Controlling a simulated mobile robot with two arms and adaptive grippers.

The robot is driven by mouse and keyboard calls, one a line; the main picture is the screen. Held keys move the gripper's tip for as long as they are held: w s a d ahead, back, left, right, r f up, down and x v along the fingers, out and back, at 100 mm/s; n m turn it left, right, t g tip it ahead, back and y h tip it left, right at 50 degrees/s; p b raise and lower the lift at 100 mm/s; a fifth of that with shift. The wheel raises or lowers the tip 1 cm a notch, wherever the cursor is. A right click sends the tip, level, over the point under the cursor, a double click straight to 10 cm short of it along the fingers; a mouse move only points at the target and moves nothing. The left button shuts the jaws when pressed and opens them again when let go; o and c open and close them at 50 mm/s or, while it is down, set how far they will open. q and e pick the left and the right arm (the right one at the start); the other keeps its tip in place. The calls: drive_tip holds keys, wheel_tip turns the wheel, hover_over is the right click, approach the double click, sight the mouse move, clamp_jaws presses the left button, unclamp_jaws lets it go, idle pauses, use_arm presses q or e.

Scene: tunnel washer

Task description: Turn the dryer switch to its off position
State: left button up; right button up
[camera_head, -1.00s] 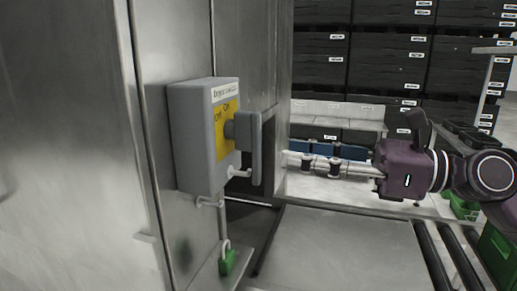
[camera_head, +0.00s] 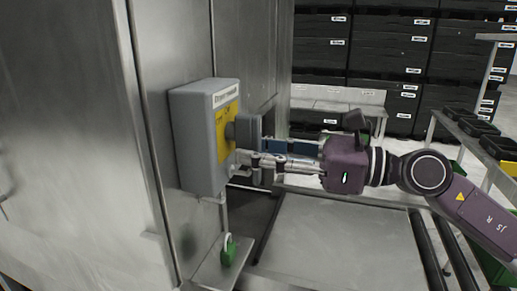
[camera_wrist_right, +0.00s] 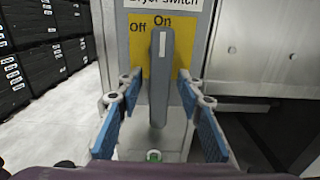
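The dryer switch is a grey box (camera_head: 198,140) on a steel wall, with a yellow plate (camera_head: 227,125) marked Off and On. Its grey handle (camera_head: 256,122) also shows in the right wrist view (camera_wrist_right: 161,75), upright below the word On, with Off to its left. My right gripper (camera_head: 250,158) is at the handle and hides its lower part in the head view. In the right wrist view, its blue-padded fingers (camera_wrist_right: 158,88) are open, one on each side of the handle, with a visible gap on both sides. My left gripper is not in view.
Black crates (camera_head: 385,65) are stacked at the back. A steel conveyor surface (camera_head: 340,235) with rollers (camera_head: 425,250) lies below my right arm. A steel wall (camera_head: 70,140) fills the left side.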

clamp_jaws()
drive_tip(key=shift+f+n+b, duration=0.1)
drive_tip(key=shift+n+b, duration=0.2)
drive_tip(key=shift+b, duration=0.35)
drive_tip(key=n+b, duration=0.2)
drive_tip(key=b, duration=0.1)
drive_tip(key=w+n+b, duration=0.1)
drive_tip(key=n+b, duration=0.1)
drive_tip(key=b, duration=0.2)
drive_tip(key=n+b, duration=0.3)
drive_tip(key=shift+w+d+r, duration=0.25)
drive_tip(key=shift+w, duration=0.1)
drive_tip(key=shift+w+d+r+n+b, duration=0.15)
drive_tip(key=shift+r+n+b, duration=0.45)
drive_tip(key=shift+n, duration=1.1)
drive_tip(key=shift+w+r+n+b, duration=0.3)
drive_tip(key=shift+n+b, duration=0.55)
drive_tip(key=shift+n, duration=0.85)
drive_tip(key=shift+w+d+r+n+b, duration=0.15)
drive_tip(key=shift+r+n+b, duration=0.45)
drive_tip(key=shift+n, duration=1.1)
drive_tip(key=shift+a+f, duration=0.1)
